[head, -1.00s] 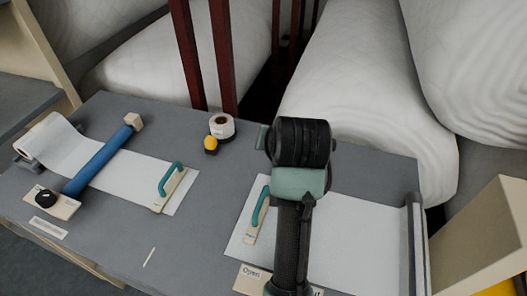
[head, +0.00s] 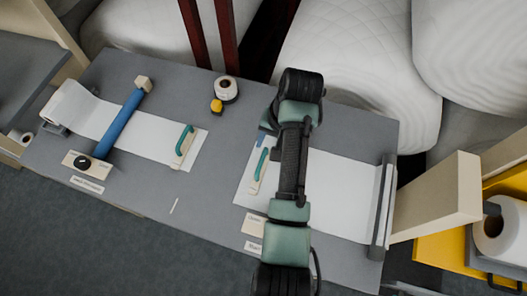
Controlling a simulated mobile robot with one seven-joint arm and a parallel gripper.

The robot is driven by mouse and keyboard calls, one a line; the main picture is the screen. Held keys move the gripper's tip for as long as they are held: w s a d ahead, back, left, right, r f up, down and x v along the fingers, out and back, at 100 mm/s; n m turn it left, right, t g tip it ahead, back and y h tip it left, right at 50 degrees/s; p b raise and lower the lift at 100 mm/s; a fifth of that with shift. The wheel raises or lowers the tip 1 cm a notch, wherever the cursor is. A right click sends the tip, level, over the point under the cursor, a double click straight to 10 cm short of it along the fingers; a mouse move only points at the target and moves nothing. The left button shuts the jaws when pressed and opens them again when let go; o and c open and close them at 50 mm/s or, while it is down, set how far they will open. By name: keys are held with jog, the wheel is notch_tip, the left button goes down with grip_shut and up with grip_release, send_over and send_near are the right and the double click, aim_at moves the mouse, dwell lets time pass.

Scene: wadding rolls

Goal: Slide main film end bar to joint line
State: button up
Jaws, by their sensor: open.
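Two white film sheets lie on the grey table. The left sheet (head: 150,139) runs from a roll (head: 72,103) to a pale end bar with a teal handle (head: 184,147). The right sheet (head: 335,190) has a similar end bar with a teal handle (head: 259,170) at its left edge. I cannot tell by label which is the main film. A short white line (head: 174,206) is marked on the table between them, perhaps the joint line.
A tape roll (head: 226,90) and a yellow item (head: 217,106) sit at the back. Small labels (head: 254,224) lie near the front edge. The table between the sheets is clear.

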aim_at(262, 160)
jog(key=f, duration=0.3)
jog(key=a+f, duration=0.1)
jog(key=f, duration=0.4)
jog(key=shift+w+a+f+p, duration=0.3)
jog(key=shift+a+p, duration=0.05)
jog(key=shift+p, duration=0.05)
jog(key=shift+c, duration=0.2)
grip_shut()
dwell(0.8)
